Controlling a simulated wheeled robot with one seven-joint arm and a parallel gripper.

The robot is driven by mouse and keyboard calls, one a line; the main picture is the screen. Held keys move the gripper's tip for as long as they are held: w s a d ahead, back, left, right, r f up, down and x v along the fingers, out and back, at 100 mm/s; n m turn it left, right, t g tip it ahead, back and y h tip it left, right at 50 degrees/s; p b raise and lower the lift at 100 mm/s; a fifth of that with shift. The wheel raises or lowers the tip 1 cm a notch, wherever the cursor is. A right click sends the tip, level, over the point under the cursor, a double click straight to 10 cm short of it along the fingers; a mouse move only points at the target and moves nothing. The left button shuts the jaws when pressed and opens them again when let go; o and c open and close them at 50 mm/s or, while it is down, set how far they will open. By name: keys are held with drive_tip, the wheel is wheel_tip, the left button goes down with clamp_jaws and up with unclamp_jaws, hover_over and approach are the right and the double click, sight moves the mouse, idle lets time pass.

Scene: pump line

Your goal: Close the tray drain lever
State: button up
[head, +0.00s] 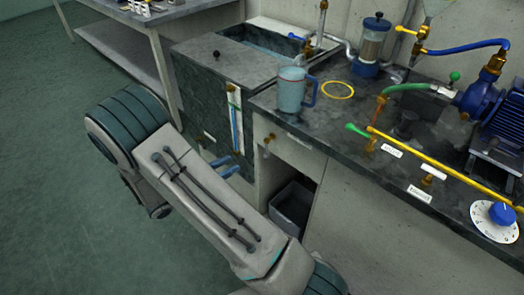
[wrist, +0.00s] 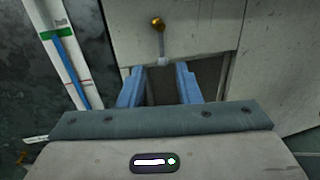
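In the wrist view a small lever (wrist: 160,42) with a brass ball end and a thin grey stem is on the pale cabinet front. Its stem hangs down to a grey end just beyond and between my fingertips. It seems to match the small brass fitting (head: 269,138) under the counter edge in the head view. I cannot read a label that confirms it as the tray drain lever. My gripper (wrist: 159,72) is open, with two blue fingers apart and nothing seen between them. In the head view my gripper (head: 231,165) is in front of the cabinet, left of the opening.
A dark bin (head: 292,205) stands in the opening below the counter. A gauge strip (head: 236,120) is on the tank front, left of my gripper. A jug (head: 291,90), a green-handled valve (head: 357,130) and yellow pipe (head: 440,165) are on the counter.

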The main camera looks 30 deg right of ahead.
sight(266, 149)
drive_tip(key=w+d+b, duration=0.1)
drive_tip(key=d, duration=1.1)
drive_tip(key=shift+w+d+b, duration=0.3)
drive_tip(key=shift+w, duration=0.1)
clamp_jaws()
